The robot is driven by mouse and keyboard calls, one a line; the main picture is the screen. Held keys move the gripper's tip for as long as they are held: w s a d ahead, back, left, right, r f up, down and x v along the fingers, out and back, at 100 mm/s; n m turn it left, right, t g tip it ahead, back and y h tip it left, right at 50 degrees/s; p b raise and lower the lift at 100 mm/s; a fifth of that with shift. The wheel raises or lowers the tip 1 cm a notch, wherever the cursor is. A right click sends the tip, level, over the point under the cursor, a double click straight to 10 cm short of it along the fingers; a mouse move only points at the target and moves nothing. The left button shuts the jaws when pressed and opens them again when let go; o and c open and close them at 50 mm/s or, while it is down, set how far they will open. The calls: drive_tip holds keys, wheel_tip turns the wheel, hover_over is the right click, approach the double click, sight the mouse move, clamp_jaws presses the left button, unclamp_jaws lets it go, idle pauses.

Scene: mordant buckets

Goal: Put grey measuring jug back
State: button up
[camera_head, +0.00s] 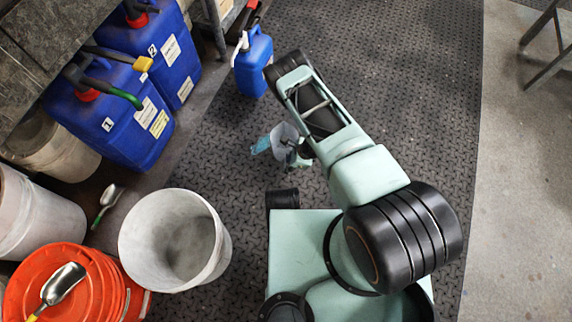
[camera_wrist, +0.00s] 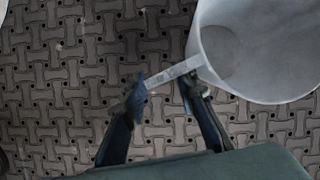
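The grey measuring jug (camera_wrist: 262,45) fills the upper right of the wrist view, its round opening facing the camera. Its pale handle (camera_wrist: 172,75) points left toward my gripper (camera_wrist: 161,90). The two fingers stand apart, with the handle spanning the gap between them. The left fingertip is at the handle's outer end and the right one is close to the jug wall. I cannot tell whether they press on it. In the head view the jug (camera_head: 286,138) shows small beside my gripper (camera_head: 292,155), which my arm partly hides.
Blue numbered canisters (camera_head: 130,125) and a smaller blue canister (camera_head: 254,68) stand at the upper left. A white bucket (camera_head: 150,235), an orange bucket (camera_head: 95,285) with a metal scoop (camera_head: 62,284), and a green-handled scoop (camera_head: 106,205) are at lower left.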

drive_tip(key=p+v, duration=0.3)
drive_tip(key=v, duration=0.8)
drive_tip(key=shift+p, duration=0.4)
drive_tip(key=shift+r, duration=0.1)
